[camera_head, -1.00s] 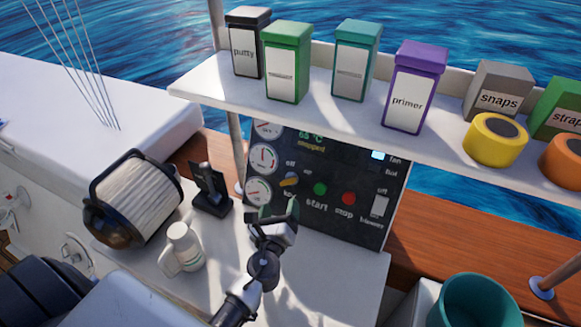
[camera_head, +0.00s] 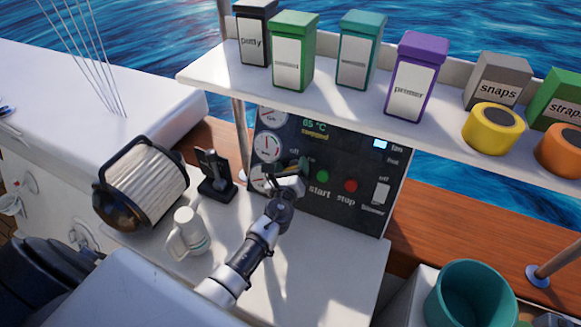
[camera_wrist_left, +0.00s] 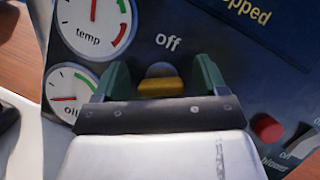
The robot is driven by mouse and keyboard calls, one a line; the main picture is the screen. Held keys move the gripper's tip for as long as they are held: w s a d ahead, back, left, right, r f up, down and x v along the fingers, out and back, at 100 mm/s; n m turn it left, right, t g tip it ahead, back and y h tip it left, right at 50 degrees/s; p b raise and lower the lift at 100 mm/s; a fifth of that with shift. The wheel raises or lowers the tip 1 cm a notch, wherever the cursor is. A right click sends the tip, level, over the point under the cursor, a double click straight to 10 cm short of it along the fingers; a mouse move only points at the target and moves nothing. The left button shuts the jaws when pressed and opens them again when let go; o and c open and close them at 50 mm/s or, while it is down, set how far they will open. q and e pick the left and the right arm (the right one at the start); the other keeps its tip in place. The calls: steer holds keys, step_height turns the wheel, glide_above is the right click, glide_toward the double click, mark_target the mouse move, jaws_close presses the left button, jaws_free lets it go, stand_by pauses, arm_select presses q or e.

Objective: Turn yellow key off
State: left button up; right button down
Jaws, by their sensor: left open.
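The yellow key (camera_wrist_left: 160,87) sits on the dark engine panel (camera_head: 340,222), just below the word "off" in the left wrist view. My left gripper (camera_wrist_left: 160,80) is open, with one green finger on each side of the key; I cannot tell whether they touch it. In the head view my left gripper (camera_head: 288,175) is at the panel, left of the green start button, and hides the key. The key's handle looks roughly horizontal in the wrist view. My right gripper is not in view.
A green start button (camera_head: 322,176) and a red stop button (camera_head: 351,186) are right of the gripper. A shelf (camera_head: 330,97) with boxes and tape rolls overhangs the panel. A white mug (camera_head: 187,232), a black handset stand (camera_head: 216,177) and a filter (camera_head: 145,185) stand left.

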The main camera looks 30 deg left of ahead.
arm_select(q)
steer(key=shift+c, duration=1.4)
steer(key=shift+s, duration=0.1)
steer(key=c, duration=0.6)
steer(key=shift+c, duration=0.2)
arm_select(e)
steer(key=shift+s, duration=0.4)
